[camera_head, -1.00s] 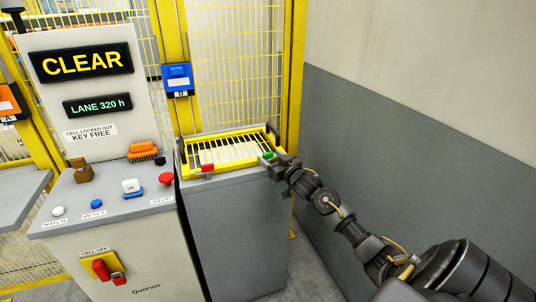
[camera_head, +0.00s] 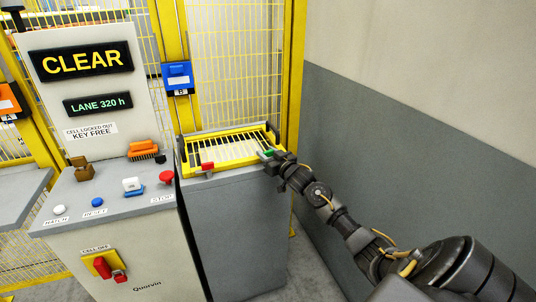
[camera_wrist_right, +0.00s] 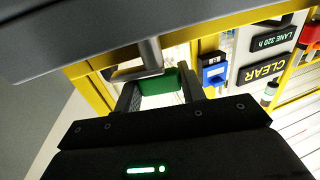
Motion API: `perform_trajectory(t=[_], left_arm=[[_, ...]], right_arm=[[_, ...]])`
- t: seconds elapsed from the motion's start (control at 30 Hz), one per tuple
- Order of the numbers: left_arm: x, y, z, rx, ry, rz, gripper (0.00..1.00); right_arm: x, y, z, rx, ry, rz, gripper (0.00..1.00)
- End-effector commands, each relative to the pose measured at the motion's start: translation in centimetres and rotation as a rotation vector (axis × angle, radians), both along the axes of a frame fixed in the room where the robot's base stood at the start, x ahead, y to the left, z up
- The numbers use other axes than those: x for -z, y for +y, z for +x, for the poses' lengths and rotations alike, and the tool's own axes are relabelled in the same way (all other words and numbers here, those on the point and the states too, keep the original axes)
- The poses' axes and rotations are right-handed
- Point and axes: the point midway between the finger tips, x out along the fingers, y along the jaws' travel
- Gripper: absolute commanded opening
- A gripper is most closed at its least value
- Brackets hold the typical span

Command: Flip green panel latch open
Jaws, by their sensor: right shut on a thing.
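The green latch (camera_head: 266,153) is at the front right corner of the yellow barred panel (camera_head: 232,158), on top of the grey cabinet. My right gripper (camera_head: 273,157) is at this corner, with its arm coming in from the lower right. In the right wrist view, the green latch (camera_wrist_right: 174,84) lies between the two dark fingers of my right gripper (camera_wrist_right: 160,90), which is shut on it. The fingers and a grey bar hide part of the latch. A red latch (camera_head: 207,167) sits at the panel's front left. My left gripper is not in view.
A console with buttons and an orange brush (camera_head: 142,148) stands to the left, its red stop button (camera_head: 166,177) near the cabinet. A yellow mesh fence with a blue box (camera_head: 178,77) rises behind. A grey wall (camera_head: 400,130) bounds the right side.

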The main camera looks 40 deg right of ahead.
Motion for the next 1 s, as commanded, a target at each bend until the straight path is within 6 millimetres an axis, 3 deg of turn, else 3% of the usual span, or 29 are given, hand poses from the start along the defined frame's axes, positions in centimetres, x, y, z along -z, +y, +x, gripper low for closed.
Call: perform_trajectory(t=[0.3,0.67,0.7,0.83,1.0], left_arm=[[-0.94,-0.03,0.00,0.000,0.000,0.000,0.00],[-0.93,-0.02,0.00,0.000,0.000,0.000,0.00],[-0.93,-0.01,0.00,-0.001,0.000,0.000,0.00],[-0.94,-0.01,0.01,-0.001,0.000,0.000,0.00],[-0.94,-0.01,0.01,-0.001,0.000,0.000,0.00]], right_arm=[[-0.15,0.06,0.05,0.225,-0.003,0.004,0.17],[-0.11,-0.13,-0.04,0.254,-0.001,0.000,0.17],[-0.12,-0.13,-0.04,0.254,-0.001,0.000,0.44],[-0.09,-0.11,-0.03,0.253,-0.001,0.000,0.61],[-0.05,-0.07,-0.03,0.252,0.000,0.000,0.62]])
